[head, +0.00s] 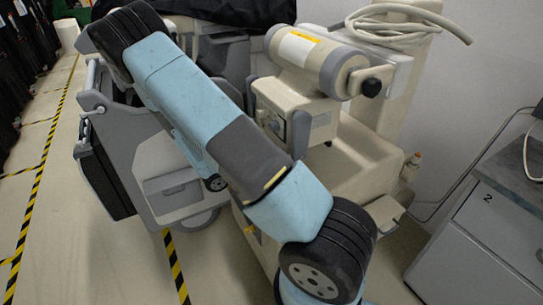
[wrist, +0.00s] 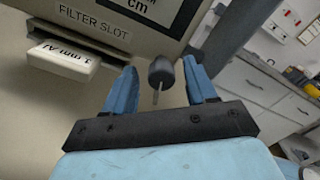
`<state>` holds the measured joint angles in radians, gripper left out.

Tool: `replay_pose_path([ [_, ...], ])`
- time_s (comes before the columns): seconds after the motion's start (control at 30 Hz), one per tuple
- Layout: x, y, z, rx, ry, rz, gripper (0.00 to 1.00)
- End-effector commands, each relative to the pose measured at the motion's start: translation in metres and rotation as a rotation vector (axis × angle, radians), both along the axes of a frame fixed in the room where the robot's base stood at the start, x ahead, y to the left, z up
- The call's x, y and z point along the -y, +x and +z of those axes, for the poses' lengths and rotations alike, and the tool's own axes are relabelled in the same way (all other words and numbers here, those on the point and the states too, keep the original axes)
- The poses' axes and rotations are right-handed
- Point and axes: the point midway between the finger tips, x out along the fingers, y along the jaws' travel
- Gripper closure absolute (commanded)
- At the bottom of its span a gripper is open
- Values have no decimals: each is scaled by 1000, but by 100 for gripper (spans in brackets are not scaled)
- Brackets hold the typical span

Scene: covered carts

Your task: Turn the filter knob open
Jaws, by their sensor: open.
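A dark rounded knob (wrist: 161,73) on a thin stem shows in the wrist view beside a panel marked FILTER SLOT. My gripper (wrist: 159,66) is open, with one blue finger on each side of the knob. There are visible gaps between the knob and both fingers; how deep it sits between them is hard to tell. A white filter piece (wrist: 62,62), marked about 1 mm Al, sticks out of the slot at the left. In the head view my arm hides the gripper.
The cream machine (head: 345,165) carries a cylinder (head: 318,62) and a coiled hose (head: 405,22). A grey cart (head: 150,165) stands to its left. A grey drawer cabinet (head: 490,235) stands at the right. Open floor with yellow-black tape lies at the left.

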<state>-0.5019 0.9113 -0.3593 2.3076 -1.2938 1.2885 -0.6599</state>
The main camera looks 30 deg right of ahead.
Motion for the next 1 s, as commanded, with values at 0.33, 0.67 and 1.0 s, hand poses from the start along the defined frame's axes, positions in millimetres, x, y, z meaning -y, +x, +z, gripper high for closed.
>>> replay_pose_path([
  [0.33, -64, 1, -1, 1, 2, 4, 44],
  [0.67, -117, 1, -1, 1, 0, 1, 44],
  [1.0, -130, 1, -1, 0, 0, 0, 44],
])
